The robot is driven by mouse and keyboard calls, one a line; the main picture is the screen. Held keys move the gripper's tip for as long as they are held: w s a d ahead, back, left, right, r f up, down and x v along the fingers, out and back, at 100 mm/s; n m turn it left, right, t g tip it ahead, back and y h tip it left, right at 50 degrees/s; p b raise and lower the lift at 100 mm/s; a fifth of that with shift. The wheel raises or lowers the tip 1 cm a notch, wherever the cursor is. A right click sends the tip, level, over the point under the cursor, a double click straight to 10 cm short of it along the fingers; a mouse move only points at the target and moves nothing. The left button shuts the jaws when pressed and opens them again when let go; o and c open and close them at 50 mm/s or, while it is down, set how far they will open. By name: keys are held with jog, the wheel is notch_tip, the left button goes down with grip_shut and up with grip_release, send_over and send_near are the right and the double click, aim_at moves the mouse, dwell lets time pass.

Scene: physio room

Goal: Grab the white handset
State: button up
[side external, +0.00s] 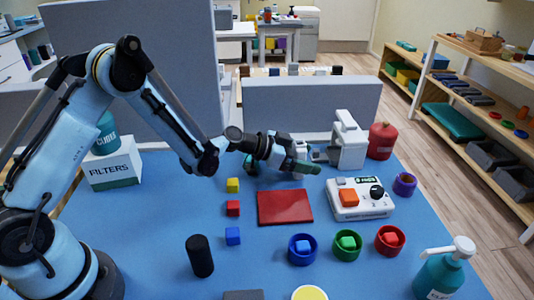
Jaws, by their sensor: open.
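A white upright unit (349,142) stands at the back right of the blue table, with a white piece across its top. It is the closest match I see to the white handset, but I cannot tell whether the handset is a separate part of it. My gripper (311,160) is open and points right, just left of the unit. A dark green finger shows in front. Small grey parts lie between the gripper and the unit, and I cannot tell whether they touch.
A white control box (360,200) with an orange button and black knob sits in front. A red mat (285,207), small cubes, coloured cups and a black cylinder (200,256) occupy the table. A red canister (381,141) stands right of the unit; a grey partition (300,103) stands behind.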

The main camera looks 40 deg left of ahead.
jog(key=c, duration=1.1)
jog(key=shift+r, duration=0.1)
